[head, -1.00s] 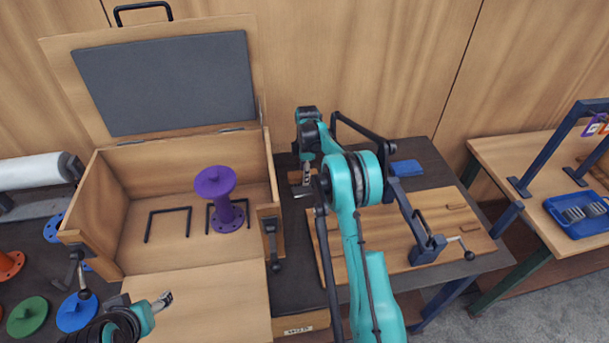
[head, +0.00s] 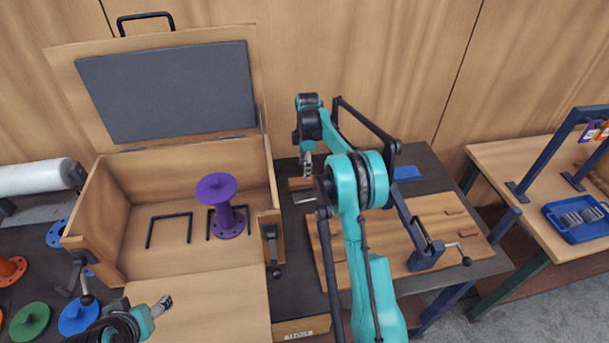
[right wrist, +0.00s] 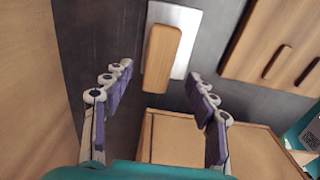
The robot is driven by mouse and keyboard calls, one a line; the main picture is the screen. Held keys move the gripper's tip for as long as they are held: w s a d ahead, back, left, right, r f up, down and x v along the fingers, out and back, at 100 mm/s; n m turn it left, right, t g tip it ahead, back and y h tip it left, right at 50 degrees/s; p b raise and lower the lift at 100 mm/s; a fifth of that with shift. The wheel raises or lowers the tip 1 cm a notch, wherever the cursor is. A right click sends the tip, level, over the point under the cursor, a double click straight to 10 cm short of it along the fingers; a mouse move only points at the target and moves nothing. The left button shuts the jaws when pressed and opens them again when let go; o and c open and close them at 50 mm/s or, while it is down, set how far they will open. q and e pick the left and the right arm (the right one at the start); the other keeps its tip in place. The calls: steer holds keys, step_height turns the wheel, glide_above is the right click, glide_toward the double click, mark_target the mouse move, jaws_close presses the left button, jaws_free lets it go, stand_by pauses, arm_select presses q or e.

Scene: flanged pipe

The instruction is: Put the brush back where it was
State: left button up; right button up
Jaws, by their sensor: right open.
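A wooden bar (right wrist: 161,58), which looks like the brush handle, lies over a pale flat plate (right wrist: 184,40) on the dark bench in the right wrist view. Its bristles cannot be made out. In the head view a small wooden piece (head: 299,184) and a pale strip (head: 304,197) show just below my right gripper (head: 306,172). My right gripper (right wrist: 164,98) is open, its purple-padded fingers wide apart with nothing gripped, the bar lying beyond the gap. My left gripper (head: 164,304) is low over the case's front panel; its jaws are too small to read.
An open wooden case (head: 97,232) holds a purple flanged pipe (head: 224,207) beside black brackets. Right of my right arm lies a wooden board (head: 380,232) with a blue clamp (head: 427,258). Coloured discs lie at left. A blue tray (head: 577,230) sits on the right table.

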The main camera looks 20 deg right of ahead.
step_height(320, 180, up, 5)
steer(key=shift+d+p, duration=0.1)
steer(key=shift+p, duration=0.25)
stand_by(0.3)
